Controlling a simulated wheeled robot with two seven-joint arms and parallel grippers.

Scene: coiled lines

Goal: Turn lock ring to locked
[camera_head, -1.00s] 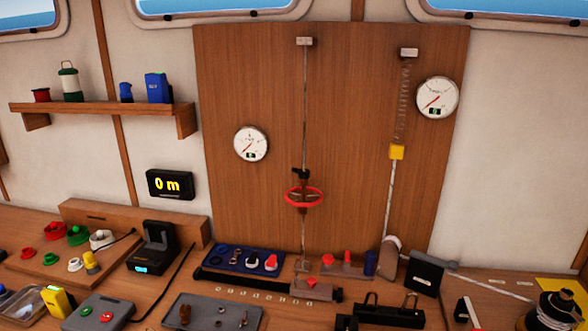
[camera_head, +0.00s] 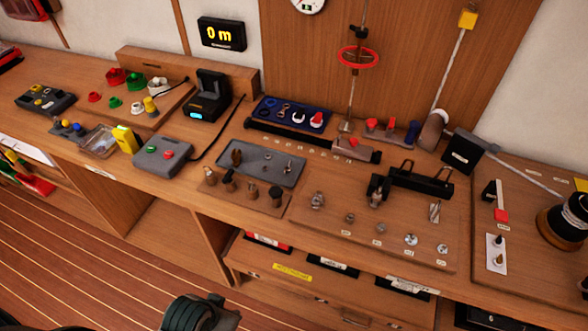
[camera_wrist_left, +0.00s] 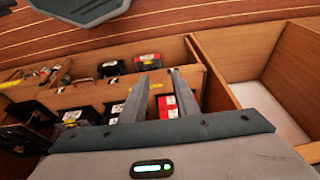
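I cannot tell for certain which part is the lock ring. A red wheel-like ring (camera_head: 358,57) sits around a vertical line in front of the wooden panel. Round metal fittings (camera_head: 411,240) lie on the labelled board at the front of the bench; their markings are too small to read. My left gripper (camera_wrist_left: 159,76) shows only in the left wrist view. Its two fingers are apart with nothing gripped, above open drawers with black and red boxes (camera_wrist_left: 167,104). My right gripper is in neither view.
The bench carries a grey tray (camera_head: 262,163), a grey box with red and green buttons (camera_head: 162,155), a black charger-like device (camera_head: 209,97) and a dark spool (camera_head: 567,226). A drawer (camera_head: 300,268) stands out below the bench edge. Striped floor (camera_head: 60,270) is clear at front left.

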